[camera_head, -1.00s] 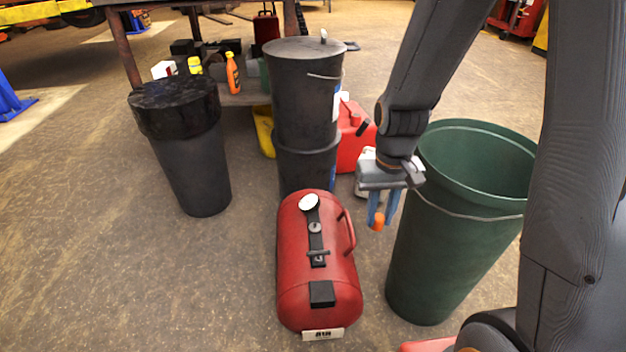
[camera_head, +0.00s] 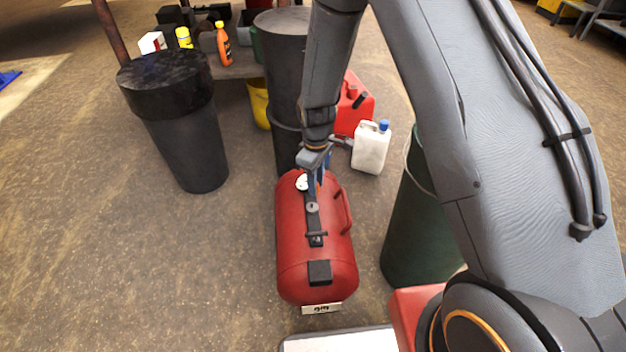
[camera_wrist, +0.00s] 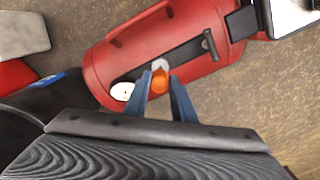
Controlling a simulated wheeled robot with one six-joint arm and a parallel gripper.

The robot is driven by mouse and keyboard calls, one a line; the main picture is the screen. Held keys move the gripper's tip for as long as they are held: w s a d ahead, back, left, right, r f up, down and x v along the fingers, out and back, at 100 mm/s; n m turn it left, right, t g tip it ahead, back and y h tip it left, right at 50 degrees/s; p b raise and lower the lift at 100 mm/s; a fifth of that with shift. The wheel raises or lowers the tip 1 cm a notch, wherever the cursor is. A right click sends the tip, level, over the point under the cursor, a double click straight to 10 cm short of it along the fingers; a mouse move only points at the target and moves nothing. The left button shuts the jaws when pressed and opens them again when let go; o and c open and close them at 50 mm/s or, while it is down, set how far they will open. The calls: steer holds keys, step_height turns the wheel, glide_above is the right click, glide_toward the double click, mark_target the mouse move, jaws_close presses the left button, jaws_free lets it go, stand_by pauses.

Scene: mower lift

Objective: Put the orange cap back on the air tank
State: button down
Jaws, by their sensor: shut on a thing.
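The red air tank (camera_head: 292,250) lies on the floor in the middle of the head view, with a black strip of fittings, a white gauge (camera_head: 301,183) and a handle on top. It also shows in the wrist view (camera_wrist: 110,62). My gripper (camera_head: 316,190) is over the far end of the tank, beside the gauge. In the wrist view its blue fingers are shut on the orange cap (camera_wrist: 160,80). There the cap appears in front of a round silver fitting (camera_wrist: 160,65) on the strip. I cannot tell whether they touch.
Stacked dark buckets (camera_head: 283,60) stand just behind the tank. A black-lidded bin (camera_head: 185,130) is at left. A green bin (camera_head: 410,240) is at right, partly behind my arm. A white jug (camera_head: 371,148) and red fuel can (camera_head: 352,105) stand behind. Floor left of the tank is clear.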

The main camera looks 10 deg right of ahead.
mark_target(313, 204)
steer(key=shift+w+a+f+n, duration=0.1)
steer(key=shift+a+f+n, duration=0.3)
steer(key=shift+a+f, duration=0.1)
steer(key=shift+d+f+b, duration=0.1)
steer(key=shift+f+b, duration=1.95)
steer(key=shift+f, duration=0.85)
steer(key=shift+p, duration=0.45)
steer(key=shift+f, duration=0.55)
steer(key=c, duration=1.8)
jaws_free()
steer(key=shift+o, duration=0.2)
steer(key=shift+r, duration=0.1)
steer(key=shift+r+p, duration=3.6)
steer(key=shift+r, duration=1.8)
